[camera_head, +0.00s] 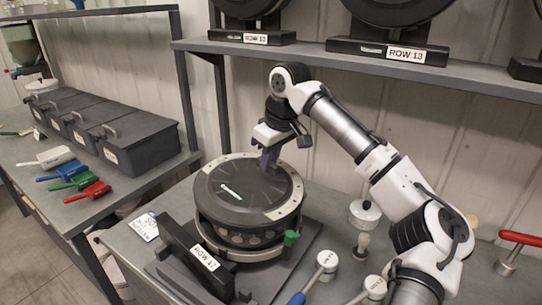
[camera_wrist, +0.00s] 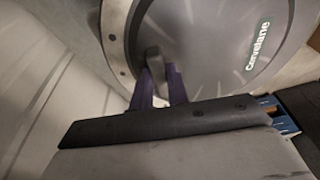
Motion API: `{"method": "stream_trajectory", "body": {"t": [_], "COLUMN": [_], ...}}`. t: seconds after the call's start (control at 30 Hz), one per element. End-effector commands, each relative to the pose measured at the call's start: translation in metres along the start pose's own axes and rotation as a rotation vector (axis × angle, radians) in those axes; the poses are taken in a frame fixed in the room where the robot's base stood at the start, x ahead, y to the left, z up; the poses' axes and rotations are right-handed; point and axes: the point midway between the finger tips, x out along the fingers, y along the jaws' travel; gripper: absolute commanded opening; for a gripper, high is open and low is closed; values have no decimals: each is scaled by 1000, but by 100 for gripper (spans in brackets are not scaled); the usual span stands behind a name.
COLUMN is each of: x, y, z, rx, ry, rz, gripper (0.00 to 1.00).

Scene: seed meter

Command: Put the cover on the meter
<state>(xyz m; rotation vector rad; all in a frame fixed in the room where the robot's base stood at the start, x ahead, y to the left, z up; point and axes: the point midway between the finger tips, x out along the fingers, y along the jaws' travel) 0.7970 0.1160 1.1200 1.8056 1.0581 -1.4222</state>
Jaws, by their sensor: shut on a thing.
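The cover (camera_head: 235,197) is a dark round disc with a light rim band and a white maker's label. It lies flat over the meter (camera_head: 285,228), a round dark housing with round holes along its side. I cannot tell whether the cover rests fully on the meter. My gripper (camera_head: 269,160) reaches down at the cover's far edge. In the wrist view my gripper (camera_wrist: 160,85) has its purple fingers shut on a small dark tab of the cover (camera_wrist: 210,45). A green knob (camera_head: 291,238) sits at the meter's front right.
The ROW 17 stand (camera_head: 200,255) is in front of the meter. White-capped tools (camera_head: 327,261) and a red-handled tool (camera_head: 518,238) lie at right. A shelf (camera_head: 330,55) with ROW 13 units runs above. Coloured scoops (camera_head: 95,190) and dark bins (camera_head: 135,140) are on the left bench.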

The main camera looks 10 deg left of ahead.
Motion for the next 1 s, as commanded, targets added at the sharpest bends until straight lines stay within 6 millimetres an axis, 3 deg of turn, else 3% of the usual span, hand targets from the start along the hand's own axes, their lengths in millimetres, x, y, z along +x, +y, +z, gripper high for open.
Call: {"method": "stream_trajectory", "body": {"t": [0.53, 1.0], "x": [38, 42], "y": [0, 0], "z": [6, 6], "rx": [0, 0], "ry": [2, 1], "rz": [-2, 0], "gripper": [0, 0]}}
